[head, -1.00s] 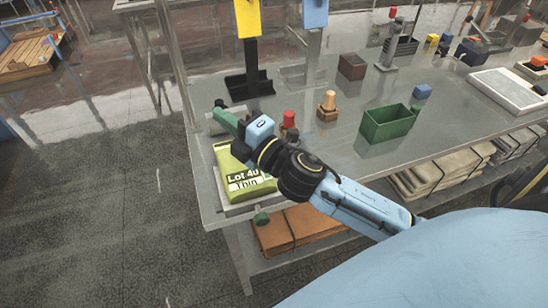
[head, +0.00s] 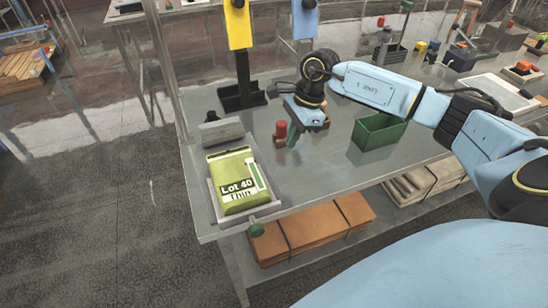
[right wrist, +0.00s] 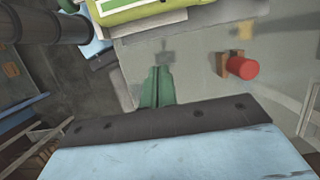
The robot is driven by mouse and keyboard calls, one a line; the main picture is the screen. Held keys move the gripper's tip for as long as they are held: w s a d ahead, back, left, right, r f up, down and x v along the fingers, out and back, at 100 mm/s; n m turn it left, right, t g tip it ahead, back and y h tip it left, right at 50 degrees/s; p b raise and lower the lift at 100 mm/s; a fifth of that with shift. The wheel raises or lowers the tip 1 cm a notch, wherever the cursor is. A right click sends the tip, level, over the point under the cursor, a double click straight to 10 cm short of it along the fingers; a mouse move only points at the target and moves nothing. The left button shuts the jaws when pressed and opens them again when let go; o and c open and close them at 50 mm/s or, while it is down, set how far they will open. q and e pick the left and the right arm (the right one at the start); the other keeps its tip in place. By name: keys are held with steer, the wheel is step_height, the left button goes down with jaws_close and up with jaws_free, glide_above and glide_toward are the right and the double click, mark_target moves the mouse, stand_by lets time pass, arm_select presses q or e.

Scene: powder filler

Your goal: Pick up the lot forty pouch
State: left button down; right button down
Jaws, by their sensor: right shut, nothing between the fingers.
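Part of the pouch shows at the top of the right wrist view (right wrist: 140,10). My right gripper (head: 293,137) is right of the pouch and apart from it, pointing down beside a red knob (head: 281,131). Its green fingers (right wrist: 157,86) are together and empty in the right wrist view. My left gripper is not in view.
A green open bin (head: 379,131) stands right of my right gripper. A grey block (head: 221,131) sits behind the pouch, and a yellow-topped stand (head: 238,24) rises farther back. A green knob (head: 256,229) sticks out at the tray's front. Brown bundles (head: 312,228) lie under the tabletop.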

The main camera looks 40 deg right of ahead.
mark_target(241, 172)
steer(key=p+x, duration=0.1)
steer(key=x, duration=0.9)
steer(key=shift+s+a, duration=0.1)
steer(key=a, duration=0.1)
steer(key=w+a+p, duration=0.1)
steer(key=a, duration=0.1)
steer(key=shift+a+r, duration=0.15)
steer(key=shift+r, duration=0.1)
steer(key=shift+a, duration=0.2)
steer(key=a, duration=0.2)
steer(key=w+a+b, duration=0.1)
steer(key=a, duration=0.2)
steer(key=w+a+b, duration=0.1)
steer(key=a, duration=0.1)
steer(key=shift+a, duration=0.4)
steer(key=shift+d, duration=0.1)
